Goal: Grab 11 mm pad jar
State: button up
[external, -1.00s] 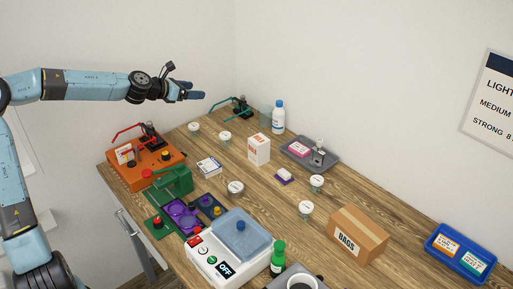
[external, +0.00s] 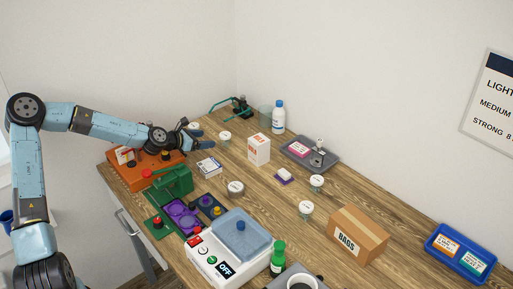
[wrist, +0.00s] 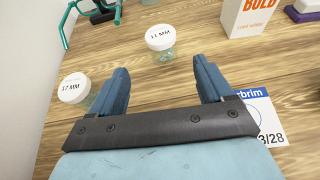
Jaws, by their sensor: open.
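The 11 mm pad jar (wrist: 160,40) is a small clear jar with a white lid marked "11 MM". In the wrist view it stands upright on the wooden table, ahead of the gap between my fingers. In the external view it appears to be the white-lidded jar (external: 225,136) just right of my gripper (external: 204,138). My gripper (wrist: 161,68) is open and empty, its two blue fingers apart, short of the jar and not touching it. Another white-lidded jar (wrist: 76,88), whose label looks like "17 MM", stands beside my left finger; in the external view my gripper partly hides it.
A white and blue printed item (wrist: 262,115) lies by my right finger. A teal-armed stand (external: 236,106) is at the back. An orange case (external: 145,168) lies under my forearm. Wood around the 11 mm jar is clear.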

aim_at(223, 138)
jog(key=x, duration=1.1)
jog(key=shift+d, duration=0.15)
jog(key=shift+c, duration=0.5)
jog(key=c, duration=0.9)
jog(key=shift+c, duration=0.2)
